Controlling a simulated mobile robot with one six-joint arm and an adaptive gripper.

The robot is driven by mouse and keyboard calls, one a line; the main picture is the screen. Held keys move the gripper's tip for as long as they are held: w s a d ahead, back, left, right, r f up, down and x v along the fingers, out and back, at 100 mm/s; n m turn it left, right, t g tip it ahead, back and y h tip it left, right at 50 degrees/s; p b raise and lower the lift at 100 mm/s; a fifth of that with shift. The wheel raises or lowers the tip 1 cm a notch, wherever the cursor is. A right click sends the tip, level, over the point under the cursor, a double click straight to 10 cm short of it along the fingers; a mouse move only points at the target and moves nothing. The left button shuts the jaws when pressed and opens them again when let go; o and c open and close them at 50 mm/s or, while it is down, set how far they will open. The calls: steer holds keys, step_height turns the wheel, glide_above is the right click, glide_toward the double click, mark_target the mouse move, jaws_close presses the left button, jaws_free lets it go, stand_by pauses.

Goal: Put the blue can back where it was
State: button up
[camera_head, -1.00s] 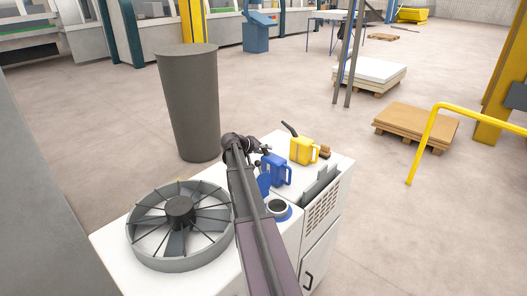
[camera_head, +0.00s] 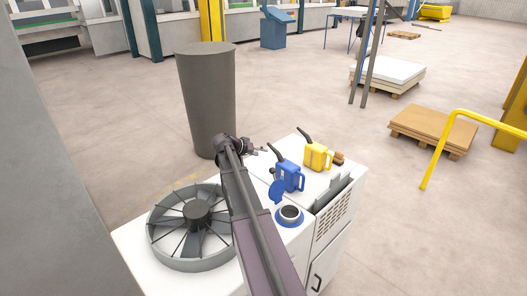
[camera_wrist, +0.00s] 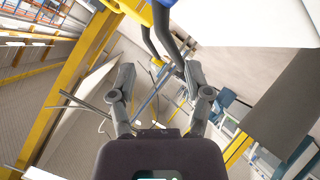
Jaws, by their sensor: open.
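The blue can (camera_head: 290,177), with a dark spout and a handle, stands upright on the white machine top (camera_head: 262,166). The yellow can (camera_head: 318,157) stands just behind it to the right. My gripper (camera_head: 262,150) is open and empty, up and to the left of the blue can, apart from it. In the wrist view my gripper (camera_wrist: 160,85) has its fingers spread with nothing between them. Parts of the yellow can (camera_wrist: 137,10) and the blue can (camera_wrist: 168,2) show at that view's top edge, with dark spouts beyond the fingers.
A filler opening (camera_head: 290,213) with a raised blue lid (camera_head: 276,191) is in front of the blue can. A round fan (camera_head: 196,226) sits at left. A tall grey bin (camera_head: 208,100) stands behind. Small brown pieces (camera_head: 339,158) lie by the yellow can.

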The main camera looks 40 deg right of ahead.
steer(key=shift+a, duration=0.1)
stand_by(0.7)
steer(key=s+a+f+n+y, duration=0.1)
steer(key=s+a+f, duration=0.1)
steer(key=a, duration=0.5)
steer(key=s+a+f+n+t+y, duration=0.1)
steer(key=a+f+y, duration=0.1)
steer(key=a, duration=0.4)
steer(key=s+a+f+n+y, duration=0.2)
steer(key=a, duration=0.5)
steer(key=shift+s+a, duration=0.3)
steer(key=shift+s, duration=0.05)
steer(key=s+a+f+n+y, duration=0.1)
steer(key=s+a+n+y, duration=0.2)
steer(key=a, duration=0.8)
steer(key=s+a+f+n+y, duration=0.2)
steer(key=s+a+n+y, duration=0.1)
steer(key=s+a, duration=0.5)
steer(key=a, duration=0.3)
steer(key=shift+s+a+y, duration=0.15)
steer(key=shift+a+y, duration=0.2)
steer(key=shift+y, duration=0.05)
